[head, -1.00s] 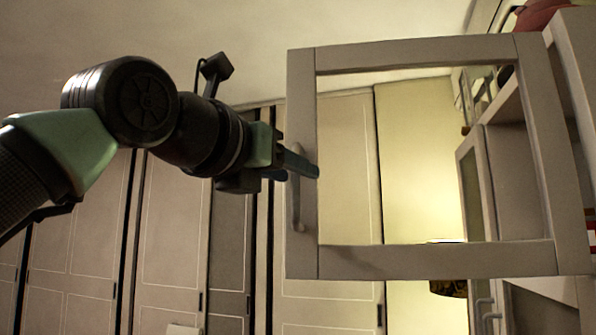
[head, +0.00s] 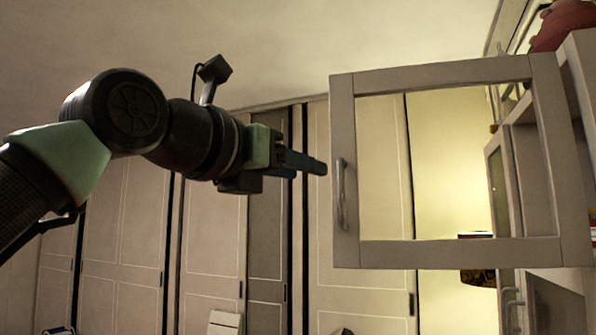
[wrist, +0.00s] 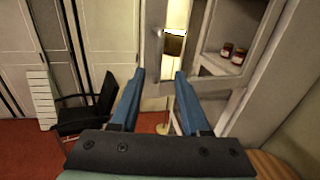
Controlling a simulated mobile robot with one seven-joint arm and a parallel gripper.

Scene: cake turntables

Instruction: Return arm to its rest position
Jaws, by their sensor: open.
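My gripper (head: 322,168) is at the middle of the head view, pointing right, with its blue fingers just left of the cabinet door's handle (head: 341,192) and apart from it. In the wrist view my gripper (wrist: 158,78) shows its two fingers spread with nothing between them. The cabinet door (head: 450,255), a pale frame around a clear pane, stands swung open from the cabinet at the right. The door also shows in the wrist view (wrist: 152,45), ahead of the fingers.
The open cabinet (head: 540,180) fills the right side. Two jars (wrist: 232,53) stand on its shelf. A lamp (head: 478,260) is behind the door. A dark chair (wrist: 88,110) stands on the red floor. Tall panelled wardrobes (head: 130,240) line the back. Space left of the door looks free.

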